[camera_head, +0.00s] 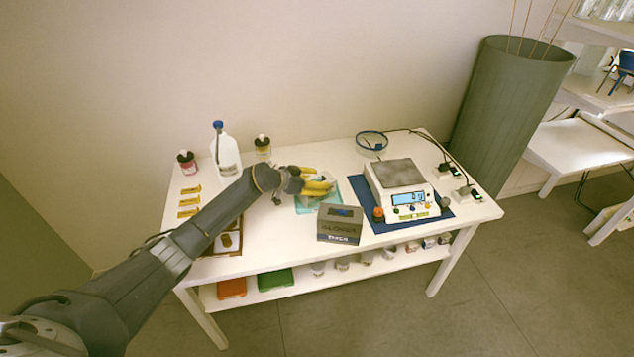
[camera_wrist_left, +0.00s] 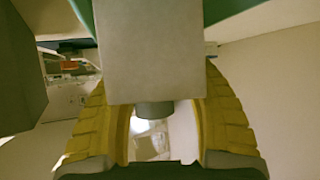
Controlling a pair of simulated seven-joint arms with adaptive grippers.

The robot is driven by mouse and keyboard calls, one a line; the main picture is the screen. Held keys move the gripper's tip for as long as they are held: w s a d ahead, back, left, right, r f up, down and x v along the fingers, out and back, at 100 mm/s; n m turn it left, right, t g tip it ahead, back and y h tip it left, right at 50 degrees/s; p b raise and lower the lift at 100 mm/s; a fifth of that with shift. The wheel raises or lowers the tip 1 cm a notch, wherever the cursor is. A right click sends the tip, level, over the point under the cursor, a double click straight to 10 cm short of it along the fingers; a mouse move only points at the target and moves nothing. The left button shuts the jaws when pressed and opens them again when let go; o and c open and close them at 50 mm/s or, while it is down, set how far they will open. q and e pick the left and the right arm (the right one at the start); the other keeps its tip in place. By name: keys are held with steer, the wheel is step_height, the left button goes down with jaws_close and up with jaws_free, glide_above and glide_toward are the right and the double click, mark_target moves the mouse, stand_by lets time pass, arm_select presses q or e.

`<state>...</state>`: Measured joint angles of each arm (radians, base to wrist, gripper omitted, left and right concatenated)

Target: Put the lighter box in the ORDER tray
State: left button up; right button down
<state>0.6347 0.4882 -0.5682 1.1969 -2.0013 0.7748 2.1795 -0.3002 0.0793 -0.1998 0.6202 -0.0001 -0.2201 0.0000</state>
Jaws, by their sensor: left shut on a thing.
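My left gripper (camera_head: 320,182) reaches over the table from the left, its yellow fingers above a pale teal tray-like item (camera_head: 305,209). In the left wrist view the yellow fingers (camera_wrist_left: 155,125) stand either side of a plain grey box (camera_wrist_left: 150,50) and are shut on it. This held box is mostly hidden in the head view. A second, dark grey box (camera_head: 340,226) with printing stands at the front, just right of the teal item; a dark box (camera_wrist_left: 18,75) also shows at the wrist view's left. I cannot read any ORDER lettering. My right gripper is not in view.
A scale (camera_head: 399,187) with a lit display stands on a blue mat (camera_head: 358,205) at the right. A white bottle (camera_head: 224,152) and two small jars are at the back left. A brown tray (camera_head: 235,229) lies at the front left.

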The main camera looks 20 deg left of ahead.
arm_select(q)
steer(key=o, duration=1.5)
steer(key=shift+f, duration=0.15)
steer(key=shift+r, duration=0.2)
steer(key=v, duration=1.2)
